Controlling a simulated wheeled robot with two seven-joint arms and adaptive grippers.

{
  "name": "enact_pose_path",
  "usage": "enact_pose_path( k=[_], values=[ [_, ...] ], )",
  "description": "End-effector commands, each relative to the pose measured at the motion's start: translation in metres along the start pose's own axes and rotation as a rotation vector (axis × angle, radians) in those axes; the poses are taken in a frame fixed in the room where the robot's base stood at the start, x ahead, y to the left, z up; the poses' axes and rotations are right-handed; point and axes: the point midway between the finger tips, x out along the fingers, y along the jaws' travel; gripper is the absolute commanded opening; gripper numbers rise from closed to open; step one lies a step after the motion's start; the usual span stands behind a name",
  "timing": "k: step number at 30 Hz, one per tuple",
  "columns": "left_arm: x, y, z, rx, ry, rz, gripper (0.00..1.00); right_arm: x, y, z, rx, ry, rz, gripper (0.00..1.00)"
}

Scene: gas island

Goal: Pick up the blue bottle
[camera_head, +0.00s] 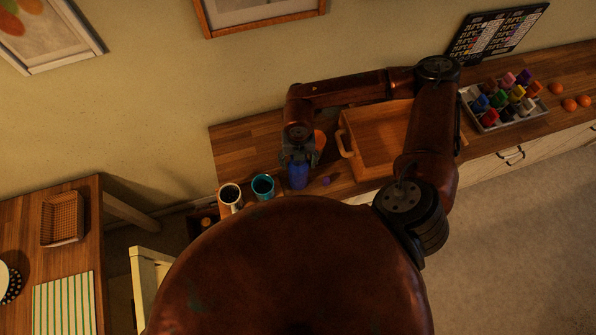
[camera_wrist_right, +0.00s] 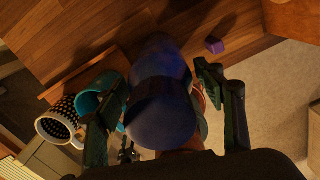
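The blue bottle (camera_head: 298,175) stands on the wooden counter, left of the wooden tray, in the head view. My right gripper (camera_head: 299,160) is at the bottle and covers its upper part. In the right wrist view the bottle (camera_wrist_right: 160,105) fills the middle, between the two fingers of my right gripper (camera_wrist_right: 160,85). The fingers are spread on either side of it, and narrow gaps seem to show beside the bottle. My left gripper is not in view.
A teal mug (camera_head: 263,186) and a pale mug (camera_head: 230,196) stand left of the bottle. A small purple block (camera_head: 326,181) lies to its right. An orange object (camera_head: 319,141) is behind. The wooden tray (camera_head: 346,143) and a box of coloured items (camera_head: 484,122) are further right.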

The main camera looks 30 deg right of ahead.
Motion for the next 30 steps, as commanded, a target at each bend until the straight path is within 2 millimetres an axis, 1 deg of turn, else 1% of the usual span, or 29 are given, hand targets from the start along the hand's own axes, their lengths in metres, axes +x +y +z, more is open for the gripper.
enact_pose_path(
  k=[1, 2, 26, 30],
  values=[
    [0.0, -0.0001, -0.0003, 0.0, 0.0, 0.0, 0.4, -0.0001, -0.0001, -0.0001, 0.0, 0.0, 0.0, 0.58],
    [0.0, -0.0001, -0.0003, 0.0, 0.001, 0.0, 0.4, -0.0001, -0.0001, 0.0, 0.0, 0.0, 0.0, 0.56],
    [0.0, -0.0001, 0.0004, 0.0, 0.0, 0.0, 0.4, -0.0002, -0.0004, 0.0, 0.0, 0.0, 0.0, 0.0],
    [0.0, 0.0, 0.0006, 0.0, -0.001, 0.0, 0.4, -0.0009, 0.0001, 0.0003, 0.0, -0.001, 0.001, 0.0]
  ],
)
